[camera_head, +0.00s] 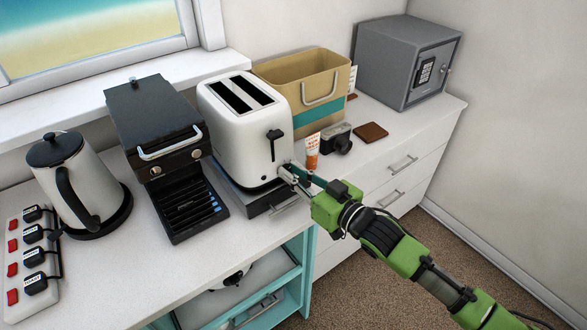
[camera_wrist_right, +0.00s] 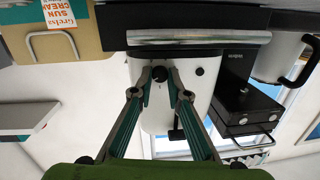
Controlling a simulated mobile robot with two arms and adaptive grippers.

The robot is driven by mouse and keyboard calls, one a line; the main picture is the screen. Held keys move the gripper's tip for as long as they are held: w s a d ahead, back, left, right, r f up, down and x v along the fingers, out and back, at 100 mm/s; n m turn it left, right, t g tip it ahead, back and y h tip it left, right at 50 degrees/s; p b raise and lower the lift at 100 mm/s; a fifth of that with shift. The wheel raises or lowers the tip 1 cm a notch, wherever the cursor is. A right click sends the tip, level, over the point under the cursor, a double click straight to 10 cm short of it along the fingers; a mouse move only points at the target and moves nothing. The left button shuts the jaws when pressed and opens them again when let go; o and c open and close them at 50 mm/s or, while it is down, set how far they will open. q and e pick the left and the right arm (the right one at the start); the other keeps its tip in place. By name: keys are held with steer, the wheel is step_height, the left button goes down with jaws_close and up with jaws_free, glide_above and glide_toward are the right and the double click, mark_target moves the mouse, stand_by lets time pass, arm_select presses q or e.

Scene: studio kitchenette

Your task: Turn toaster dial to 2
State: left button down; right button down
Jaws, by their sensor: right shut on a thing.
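The white toaster (camera_head: 235,125) stands on the counter with two dark slots on top and a black lever (camera_head: 274,140) on its end face. My right gripper (camera_head: 287,174) reaches that end face low down, below the lever. In the wrist view, which is upside down, the black dial (camera_wrist_right: 160,74) on the white toaster (camera_wrist_right: 205,75) sits between the two fingertips of my right gripper (camera_wrist_right: 161,86), which is shut on it. The fingers hide the dial in the head view. The dial's setting is too small to read. My left gripper is not in view.
A kettle (camera_head: 80,190), a dark grill (camera_head: 155,115) and a power strip (camera_head: 15,260) stand left of the toaster. A tan bin (camera_head: 290,80), a sunscreen tube (camera_head: 312,152), a camera (camera_head: 337,139), a brown wallet (camera_head: 370,132) and a grey safe (camera_head: 390,65) are to the right.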

steer(key=shift+n+p, duration=0.4)
steer(key=shift+n, duration=0.6)
steer(key=c, duration=1.9)
jaws_free()
steer(key=v, duration=1.2)
steer(key=shift+r, duration=0.1)
